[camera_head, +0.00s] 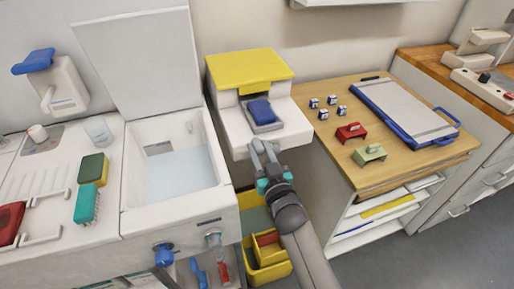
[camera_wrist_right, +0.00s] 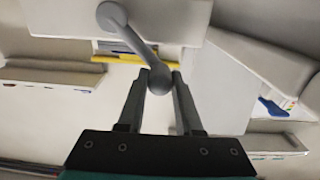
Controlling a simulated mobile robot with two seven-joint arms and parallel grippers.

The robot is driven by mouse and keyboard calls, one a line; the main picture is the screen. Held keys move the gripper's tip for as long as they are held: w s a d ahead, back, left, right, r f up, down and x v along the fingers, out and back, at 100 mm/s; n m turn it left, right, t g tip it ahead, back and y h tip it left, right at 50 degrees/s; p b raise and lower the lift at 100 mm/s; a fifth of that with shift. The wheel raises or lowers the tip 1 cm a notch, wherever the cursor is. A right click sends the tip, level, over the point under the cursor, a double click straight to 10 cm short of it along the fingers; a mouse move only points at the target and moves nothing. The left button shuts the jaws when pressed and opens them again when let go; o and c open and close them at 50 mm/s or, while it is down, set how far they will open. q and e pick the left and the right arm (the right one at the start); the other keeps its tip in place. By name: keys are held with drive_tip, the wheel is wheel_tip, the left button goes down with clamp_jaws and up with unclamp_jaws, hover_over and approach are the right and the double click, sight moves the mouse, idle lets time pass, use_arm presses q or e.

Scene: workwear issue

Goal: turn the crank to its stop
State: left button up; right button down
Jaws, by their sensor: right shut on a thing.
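The crank (camera_wrist_right: 130,42) is a grey arm with a round hub at one end and a rounded knob at the other, seen in the right wrist view. It sits on the front of a white machine (camera_head: 237,125) with a yellow top. My right gripper (camera_head: 263,155) is at the machine's front in the head view. In the right wrist view its two fingers (camera_wrist_right: 160,80) stand on either side of the knob and are shut on it. In the head view the fingers largely hide the crank.
A wooden-topped cabinet (camera_head: 350,93) with a blue clipboard, small boxes and red and green items stands to the right. A white sink unit (camera_head: 168,228) with a raised lid stands to the left. A yellow bin (camera_head: 268,272) is below, beside my right arm.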

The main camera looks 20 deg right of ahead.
use_arm(q)
wheel_tip(320, 180, up, 7)
drive_tip(key=p, duration=0.6)
drive_tip(key=shift+f+b, duration=2.8)
drive_tip(key=shift+f, duration=0.15)
use_arm(e)
drive_tip(key=d+f+m, duration=0.1)
drive_tip(key=d+m, duration=1.2)
drive_tip(key=m, duration=0.5)
drive_tip(key=shift+w+d+m, duration=0.2)
drive_tip(key=shift+m, duration=0.1)
drive_tip(key=shift+f, duration=0.15)
drive_tip(key=c, duration=0.6)
unclamp_jaws()
drive_tip(key=shift+o, duration=0.2)
drive_tip(key=shift+s, duration=0.1)
